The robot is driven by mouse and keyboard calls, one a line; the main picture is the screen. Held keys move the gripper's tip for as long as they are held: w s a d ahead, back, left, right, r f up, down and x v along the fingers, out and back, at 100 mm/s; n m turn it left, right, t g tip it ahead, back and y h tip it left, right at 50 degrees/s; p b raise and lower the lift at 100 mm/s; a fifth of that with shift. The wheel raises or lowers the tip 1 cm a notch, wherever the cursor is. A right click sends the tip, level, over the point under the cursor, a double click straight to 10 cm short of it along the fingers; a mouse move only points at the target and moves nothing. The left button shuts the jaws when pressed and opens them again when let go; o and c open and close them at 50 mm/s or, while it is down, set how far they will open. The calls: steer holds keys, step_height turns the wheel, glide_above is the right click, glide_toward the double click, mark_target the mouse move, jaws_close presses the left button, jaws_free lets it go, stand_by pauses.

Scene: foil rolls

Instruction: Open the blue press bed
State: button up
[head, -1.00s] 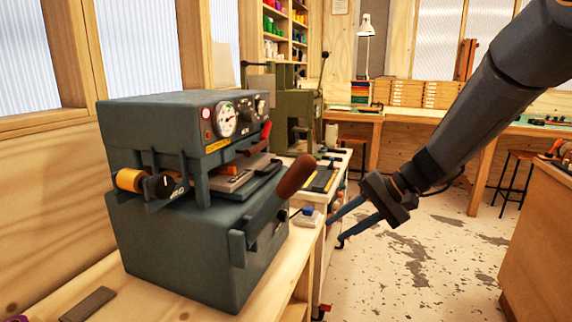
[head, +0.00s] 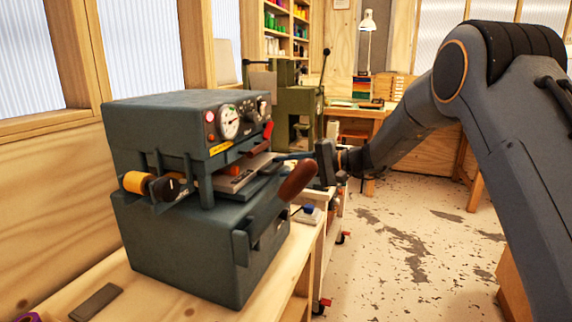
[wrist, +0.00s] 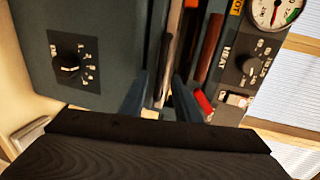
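The blue-grey press (head: 185,125) stands on a wooden bench at the left in the head view. Its flat bed (head: 240,178) lies in the gap between the upper body and the lower box. A brown-red lever (head: 296,182) slants up from the front right. My gripper (head: 280,158) is at the press's right side, with its fingers pointing at the gap by the bed. In the wrist view my gripper (wrist: 160,98) has its fingers apart, on either side of a narrow strip at the bed's edge (wrist: 167,65). Whether they touch it I cannot tell.
A dial gauge (head: 229,122) and a red handle (head: 267,131) sit on the upper front. A dark flat bar (head: 96,301) lies on the bench. A green machine (head: 297,105) stands behind. Open floor (head: 410,245) lies to the right.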

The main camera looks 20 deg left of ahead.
steer(key=shift+a+f, duration=0.1)
steer(key=shift+a, duration=0.25)
jaws_close()
steer(key=shift+d, duration=0.1)
